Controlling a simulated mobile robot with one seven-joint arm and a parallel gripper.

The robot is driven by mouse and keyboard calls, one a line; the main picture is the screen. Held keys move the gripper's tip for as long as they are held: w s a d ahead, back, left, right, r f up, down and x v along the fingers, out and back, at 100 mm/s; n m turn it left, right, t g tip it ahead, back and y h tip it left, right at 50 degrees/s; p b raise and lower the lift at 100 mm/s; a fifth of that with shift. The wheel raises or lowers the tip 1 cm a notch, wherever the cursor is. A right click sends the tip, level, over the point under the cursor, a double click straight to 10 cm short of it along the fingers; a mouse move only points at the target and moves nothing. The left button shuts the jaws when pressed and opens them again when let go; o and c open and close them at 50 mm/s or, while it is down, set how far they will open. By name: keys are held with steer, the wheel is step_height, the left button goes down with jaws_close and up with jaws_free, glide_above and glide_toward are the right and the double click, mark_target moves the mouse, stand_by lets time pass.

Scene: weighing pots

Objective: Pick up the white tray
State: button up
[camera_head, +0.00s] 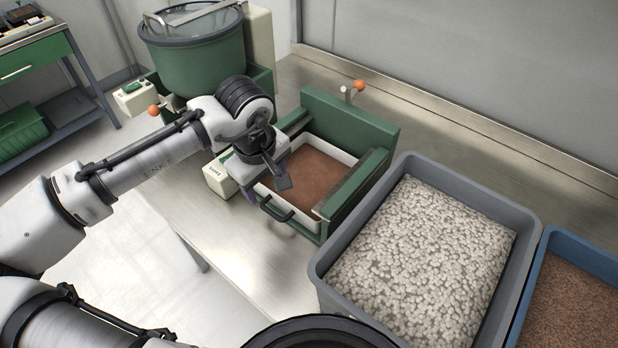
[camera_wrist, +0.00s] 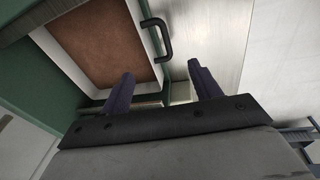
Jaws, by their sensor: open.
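The white tray (camera_head: 334,152) sits inside a green machine frame (camera_head: 352,120) on the metal bench, with flat brown material in it. Its black handle (camera_head: 277,211) sticks out at the front. In the wrist view the tray's white wall (camera_wrist: 68,62) shows at the upper left, and the handle (camera_wrist: 166,38) shows top centre. My gripper (camera_head: 266,192) is above the tray's front left part and hides some of it. In the wrist view its two dark fingers (camera_wrist: 162,84) are apart with nothing between them, and the handle appears beyond them.
A grey bin (camera_head: 527,215) of pale pieces stands close on the right of the machine, with a blue bin (camera_head: 545,262) of brown material beyond it. A green lidded pot (camera_head: 197,62) stands at the back left. Bare bench (camera_head: 215,245) lies in front of the machine.

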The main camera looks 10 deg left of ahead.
mark_target(275, 205)
steer(key=f, duration=0.3)
steer(key=w+f+p, duration=0.1)
steer(key=f, duration=0.3)
steer(key=w+f, duration=0.1)
steer(key=f, duration=0.3)
steer(key=shift+d, duration=0.25)
steer(key=c, duration=1.1)
steer(key=shift+r, duration=0.1)
jaws_close()
steer(key=shift+r+p, duration=0.1)
steer(key=shift+p, duration=0.3)
